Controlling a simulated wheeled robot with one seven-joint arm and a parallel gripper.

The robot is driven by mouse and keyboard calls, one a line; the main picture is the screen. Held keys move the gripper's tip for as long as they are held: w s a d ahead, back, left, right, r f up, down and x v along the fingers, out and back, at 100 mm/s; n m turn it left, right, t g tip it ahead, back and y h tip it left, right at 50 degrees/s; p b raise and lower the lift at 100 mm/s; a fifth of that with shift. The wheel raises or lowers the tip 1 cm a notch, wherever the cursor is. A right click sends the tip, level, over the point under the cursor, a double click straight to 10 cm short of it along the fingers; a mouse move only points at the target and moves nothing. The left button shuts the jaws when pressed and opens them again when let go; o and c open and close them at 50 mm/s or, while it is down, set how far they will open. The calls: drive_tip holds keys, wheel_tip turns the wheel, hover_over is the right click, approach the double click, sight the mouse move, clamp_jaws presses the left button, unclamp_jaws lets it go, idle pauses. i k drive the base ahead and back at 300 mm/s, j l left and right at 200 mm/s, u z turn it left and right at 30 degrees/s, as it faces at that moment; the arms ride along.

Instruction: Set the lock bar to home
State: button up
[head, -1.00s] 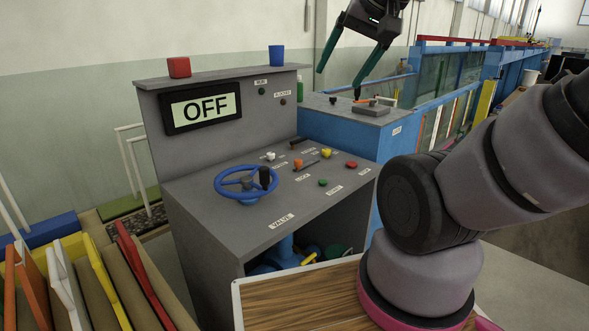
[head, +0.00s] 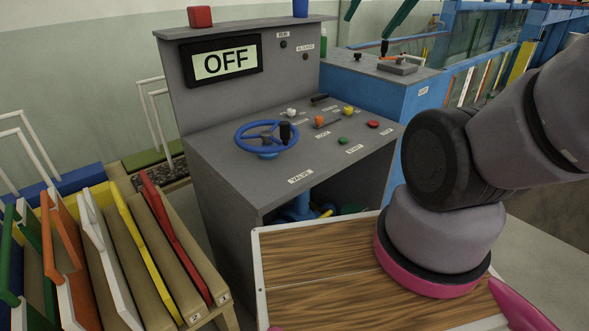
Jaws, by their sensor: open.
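The grey console (head: 235,172) stands in the middle of the head view.
A blue handwheel (head: 266,137), a yellow knob (head: 348,111), a green button (head: 343,141) and a red button (head: 373,124) sit near the bar. The display (head: 222,62) reads OFF. A blue cabinet (head: 380,85) stands behind. Coloured boards (head: 160,240) fill the left.

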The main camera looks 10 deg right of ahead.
sight(318, 120)
drive_tip(key=i+l+u, duration=0.15)
drive_tip(key=i+l, duration=0.25)
drive_tip(key=i+l+u, duration=0.1)
drive_tip(key=i+l, duration=0.25)
drive_tip(key=l, duration=0.3)
